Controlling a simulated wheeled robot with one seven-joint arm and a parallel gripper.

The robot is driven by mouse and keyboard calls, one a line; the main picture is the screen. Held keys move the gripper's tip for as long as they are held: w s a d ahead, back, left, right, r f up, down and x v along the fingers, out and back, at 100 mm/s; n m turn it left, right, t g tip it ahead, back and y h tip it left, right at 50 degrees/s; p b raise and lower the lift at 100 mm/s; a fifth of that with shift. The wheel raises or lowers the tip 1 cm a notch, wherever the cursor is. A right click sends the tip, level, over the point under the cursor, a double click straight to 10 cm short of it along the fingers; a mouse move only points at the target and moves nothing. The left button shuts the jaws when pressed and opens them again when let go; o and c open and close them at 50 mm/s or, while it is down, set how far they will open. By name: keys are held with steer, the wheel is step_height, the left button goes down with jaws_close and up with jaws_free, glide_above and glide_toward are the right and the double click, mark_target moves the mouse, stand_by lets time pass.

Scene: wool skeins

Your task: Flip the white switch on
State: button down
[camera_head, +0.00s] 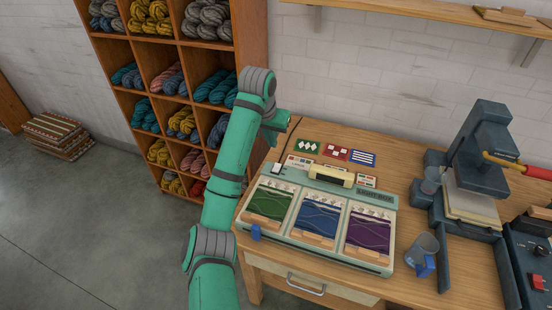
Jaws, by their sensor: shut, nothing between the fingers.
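The light box (386,203) is a pale green case lying on the wooden table, with green, blue and purple wool panels. A small white switch (277,169) on a dark base sits at its back left corner. I cannot tell its setting at this size. My gripper (272,138) is at the end of my teal arm, behind and a little left of the switch, and looks apart from it. It is small and partly hidden by my wrist. It is shut and empty.
Patterned cards (336,153) lie behind the light box. A cream handle (330,176) rises from its back edge. A wool shelf (258,50) stands behind my arm at left.

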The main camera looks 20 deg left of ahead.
stand_by(0.3)
glide_above(277, 167)
steer(key=f, duration=1.1)
steer(key=shift+s+a+f, duration=0.1)
steer(key=shift+s+f, duration=0.2)
steer(key=shift+f, duration=0.1)
steer(key=shift+w+f, duration=0.25)
steer(key=shift+f, duration=0.45)
steer(key=shift+w+f, duration=0.15)
steer(key=shift+s, duration=0.85)
